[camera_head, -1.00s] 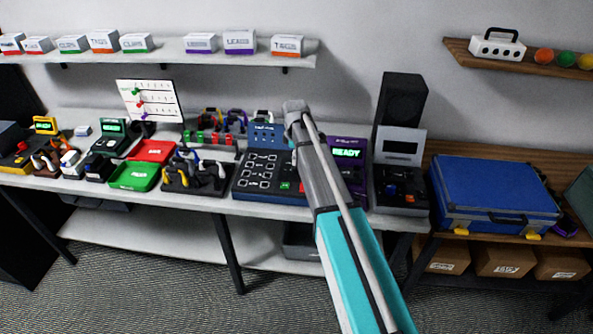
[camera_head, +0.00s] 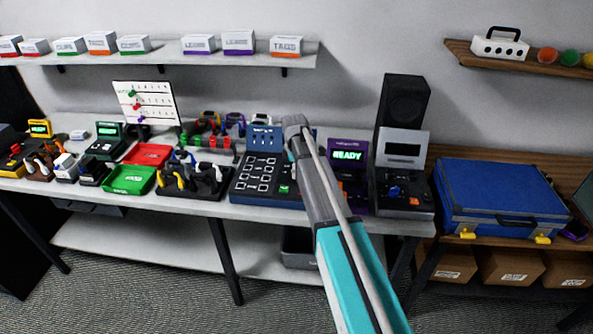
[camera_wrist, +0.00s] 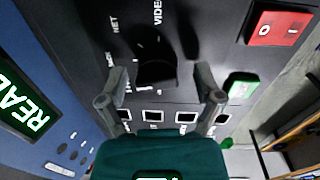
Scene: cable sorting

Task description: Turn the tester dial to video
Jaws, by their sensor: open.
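The tester is a dark panel (camera_head: 262,177) with white square outlines, on the bench at the middle. My arm hides its right part in the head view. In the wrist view the black dial knob (camera_wrist: 156,68) stands on the panel, with the labels NET (camera_wrist: 115,25) and VIDEO (camera_wrist: 157,12) beyond it. My gripper (camera_wrist: 160,98) is open, its two fingers to the left and right below the knob in the picture, with no clear contact. Which label the knob points at cannot be told. In the head view my gripper's fingertips are hidden behind my own arm.
The wrist view shows a red switch (camera_wrist: 279,26), a green button (camera_wrist: 240,86) and a lit READY screen (camera_wrist: 26,101) around the dial. A grey device (camera_head: 403,192) stands right of the tester, and a cable holder (camera_head: 190,185) left. A blue case (camera_head: 497,190) lies farther right.

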